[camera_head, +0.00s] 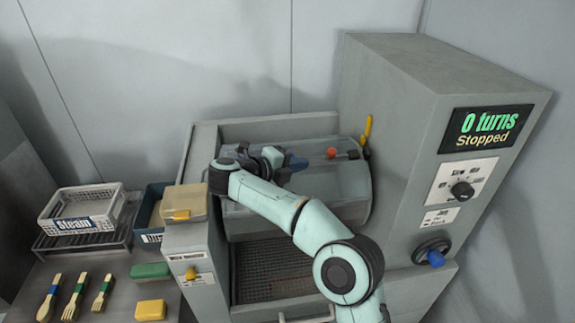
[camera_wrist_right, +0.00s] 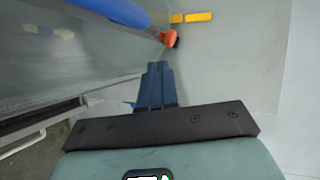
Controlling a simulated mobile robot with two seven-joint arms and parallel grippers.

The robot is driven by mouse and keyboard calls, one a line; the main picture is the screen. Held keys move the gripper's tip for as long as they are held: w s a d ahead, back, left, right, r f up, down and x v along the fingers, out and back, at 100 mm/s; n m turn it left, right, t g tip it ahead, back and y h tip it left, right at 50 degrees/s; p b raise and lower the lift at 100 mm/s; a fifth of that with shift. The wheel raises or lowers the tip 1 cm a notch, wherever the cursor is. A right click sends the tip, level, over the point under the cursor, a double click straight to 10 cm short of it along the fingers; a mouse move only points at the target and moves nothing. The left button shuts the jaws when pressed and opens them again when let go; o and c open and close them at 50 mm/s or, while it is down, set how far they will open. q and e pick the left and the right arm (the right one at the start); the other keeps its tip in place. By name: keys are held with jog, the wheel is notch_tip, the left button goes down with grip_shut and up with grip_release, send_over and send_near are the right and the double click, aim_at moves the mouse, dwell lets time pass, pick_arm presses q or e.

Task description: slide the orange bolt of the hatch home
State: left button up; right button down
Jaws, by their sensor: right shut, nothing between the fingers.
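The orange bolt (camera_head: 331,153) shows as a small knob at the right part of the clear drum hatch (camera_head: 325,185). In the right wrist view the orange bolt (camera_wrist_right: 168,38), with a dark end, lies just beyond my fingertips. My right gripper (camera_head: 299,163) reaches across the hatch from the left of the bolt, apart from it. In the right wrist view my right gripper (camera_wrist_right: 157,66) has its blue fingers together with nothing between them. I cannot tell how far the bolt sits in its catch. My left gripper is not in view.
A yellow handle (camera_head: 366,130) stands right of the bolt, by the tall housing (camera_head: 400,110). Its display (camera_head: 486,127) reads "0 turns Stopped". A blue bar (camera_wrist_right: 115,10) crosses the top left of the wrist view. A basket (camera_head: 82,210) and wooden utensils (camera_head: 76,297) are at left.

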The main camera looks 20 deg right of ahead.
aim_at(329, 155)
jog(key=x, duration=0.5)
jog(key=r+p+x, duration=0.1)
jog(key=x, duration=0.1)
jog(key=shift+w+d, duration=0.2)
jog(key=shift+d, duration=0.1)
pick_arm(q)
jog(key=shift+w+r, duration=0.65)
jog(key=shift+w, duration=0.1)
pick_arm(e)
jog(key=shift+s, duration=0.1)
jog(key=shift+d, duration=0.1)
jog(key=d, duration=0.3)
jog(key=shift+s+b, duration=0.4)
jog(key=shift+s+d, duration=0.1)
jog(key=shift+d, duration=0.1)
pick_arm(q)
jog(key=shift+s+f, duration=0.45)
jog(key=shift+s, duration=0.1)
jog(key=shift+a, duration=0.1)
